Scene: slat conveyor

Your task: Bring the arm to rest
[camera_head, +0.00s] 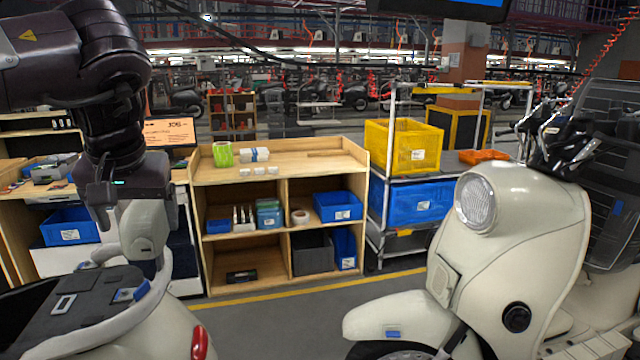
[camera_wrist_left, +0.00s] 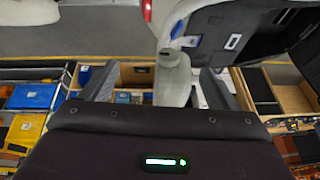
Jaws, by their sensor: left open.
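My left arm comes in from the upper left of the head view. Its dark gripper (camera_head: 124,200) points down over the white scooter at the lower left. The left wrist view shows the two fingers (camera_wrist_left: 158,76) spread wide apart. A pale grey rounded piece (camera_wrist_left: 173,78) shows between the fingers in that view; it also shows below the gripper in the head view (camera_head: 146,228). I cannot tell whether the fingers touch it. Nothing is seen gripped. My right gripper is not in view.
The left scooter (camera_head: 150,335) is close below the arm. Another cream scooter (camera_head: 515,235) stands at the right. A wooden shelf (camera_head: 280,176) with blue bins and a cart with a yellow crate (camera_head: 402,146) stand behind. Grey floor (camera_head: 290,325) is clear between the scooters.

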